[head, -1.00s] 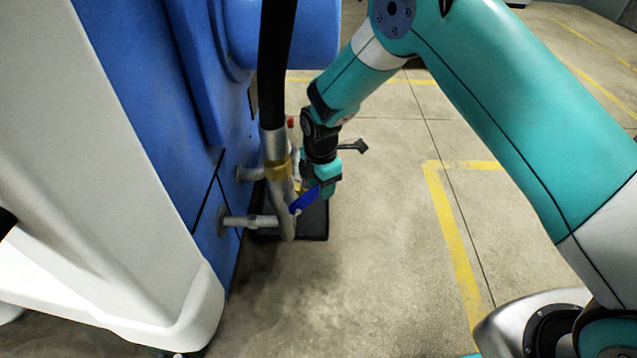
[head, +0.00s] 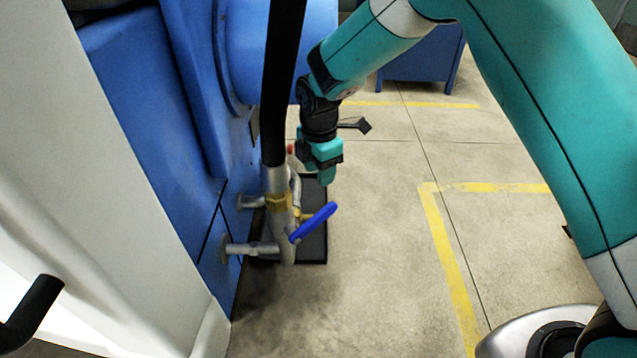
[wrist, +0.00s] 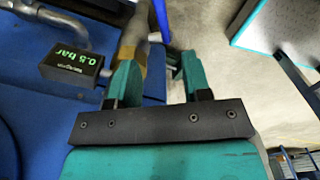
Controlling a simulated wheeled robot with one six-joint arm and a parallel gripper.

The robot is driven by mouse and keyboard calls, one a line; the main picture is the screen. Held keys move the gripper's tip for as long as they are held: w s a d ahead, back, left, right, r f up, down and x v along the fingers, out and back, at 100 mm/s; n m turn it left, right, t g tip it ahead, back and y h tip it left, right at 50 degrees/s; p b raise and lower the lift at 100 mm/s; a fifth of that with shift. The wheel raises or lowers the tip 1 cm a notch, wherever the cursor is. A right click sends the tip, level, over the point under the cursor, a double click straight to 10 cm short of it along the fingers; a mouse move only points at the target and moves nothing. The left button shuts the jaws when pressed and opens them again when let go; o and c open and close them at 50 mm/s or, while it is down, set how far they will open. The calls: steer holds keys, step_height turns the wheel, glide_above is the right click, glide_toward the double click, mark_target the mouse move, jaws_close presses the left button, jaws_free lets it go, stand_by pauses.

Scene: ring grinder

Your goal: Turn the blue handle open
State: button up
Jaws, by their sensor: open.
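The blue handle (head: 314,222) sits on a metal pipe valve with a brass fitting (head: 278,202) in the head view. It slants up and to the right from the pipe, out over the floor. My gripper (head: 327,178) is above and behind the handle in the picture, apart from it, and points down. In the wrist view the handle (wrist: 161,20) is a blue strip at the top, beyond the fingertips. My gripper (wrist: 155,70) shows two teal fingers spread apart with nothing between them.
The pipe joins the blue machine (head: 160,110) on the left, and a black hose (head: 277,90) rises from it. A black tray (head: 316,246) lies below. A gauge reading 0.5 bar (wrist: 73,65) is beside the gripper. The floor to the right is open.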

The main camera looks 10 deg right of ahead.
steer(key=shift+r, duration=1.35)
